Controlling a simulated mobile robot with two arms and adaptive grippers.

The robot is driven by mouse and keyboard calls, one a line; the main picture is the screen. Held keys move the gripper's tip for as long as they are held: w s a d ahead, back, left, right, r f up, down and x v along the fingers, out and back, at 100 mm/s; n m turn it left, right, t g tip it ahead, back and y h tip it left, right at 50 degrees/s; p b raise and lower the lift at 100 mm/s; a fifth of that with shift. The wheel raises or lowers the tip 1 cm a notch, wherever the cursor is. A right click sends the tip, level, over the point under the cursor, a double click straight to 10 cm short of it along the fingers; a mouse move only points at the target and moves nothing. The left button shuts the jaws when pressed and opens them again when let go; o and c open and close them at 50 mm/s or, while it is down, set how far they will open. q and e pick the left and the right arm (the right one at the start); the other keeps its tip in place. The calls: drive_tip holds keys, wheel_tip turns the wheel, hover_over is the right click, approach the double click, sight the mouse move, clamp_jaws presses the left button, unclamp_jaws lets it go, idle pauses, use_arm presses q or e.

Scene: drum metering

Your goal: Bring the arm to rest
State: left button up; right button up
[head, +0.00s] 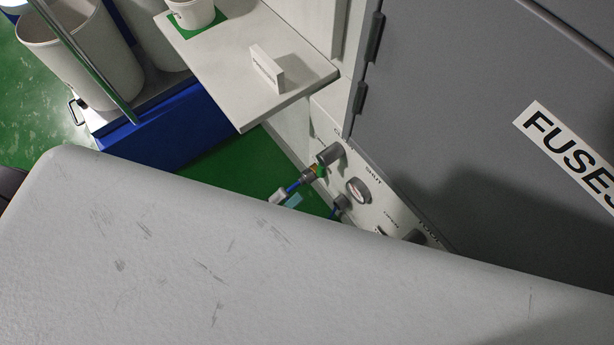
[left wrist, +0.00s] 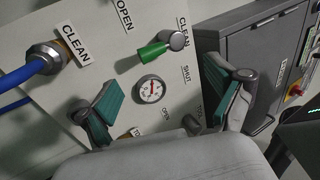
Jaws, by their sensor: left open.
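My left gripper (left wrist: 165,100) shows in the left wrist view with its two teal-padded fingers spread wide and nothing between them. Behind the gap is a pale panel with a round gauge (left wrist: 150,89) and a green-handled valve (left wrist: 153,51). The fingers appear apart from both. In the head view only a small grey and teal part of the left gripper (head: 286,198) shows, near the panel (head: 375,205). A large pale grey scuffed surface hides most of the left arm there. My right gripper is not in view.
A blue hose with a metal coupling (left wrist: 46,60) joins the panel at left. A white shelf (head: 220,60) juts out with a cup (head: 192,14) and a small sign block (head: 267,70). A grey FUSES cabinet (head: 460,100) stands right; bins (head: 80,55) stand left above a blue base.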

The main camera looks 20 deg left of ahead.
use_arm(q)
drive_tip(key=shift+v, duration=1.1)
